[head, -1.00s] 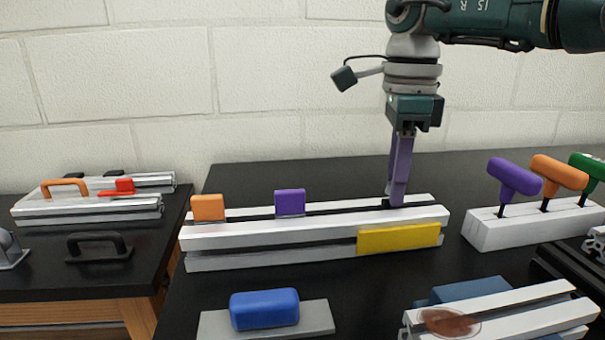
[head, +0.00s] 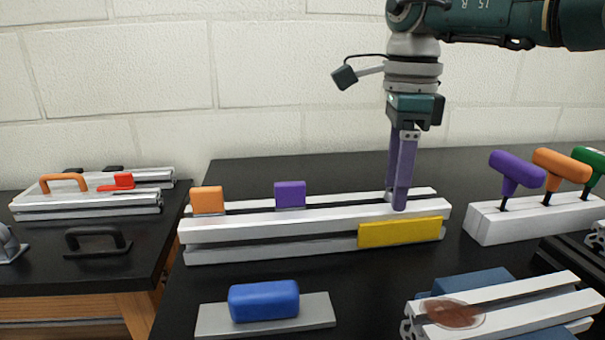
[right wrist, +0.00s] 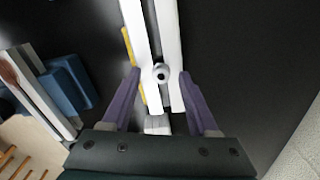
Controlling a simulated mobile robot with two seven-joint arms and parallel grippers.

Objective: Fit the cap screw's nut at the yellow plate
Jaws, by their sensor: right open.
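The white extrusion rail (head: 290,222) lies across the table, with the yellow plate (head: 400,232) on its front face near the right end. My right gripper (head: 396,205) points down at the rail's top, behind the yellow plate. In the right wrist view its purple fingers (right wrist: 160,75) are open, with a gap on both sides of the round cap screw head (right wrist: 161,72), which sits at the rail's slot. The yellow plate's edge (right wrist: 127,46) shows along the rail's left side. The nut cannot be made out. My left gripper is not in view.
An orange block (head: 207,200) and a purple block (head: 290,195) stand on the rail to the left. A white holder (head: 487,225) with coloured T-handles stands right. A blue block (head: 263,301) and another extrusion (head: 545,309) lie in front. Table behind the rail is clear.

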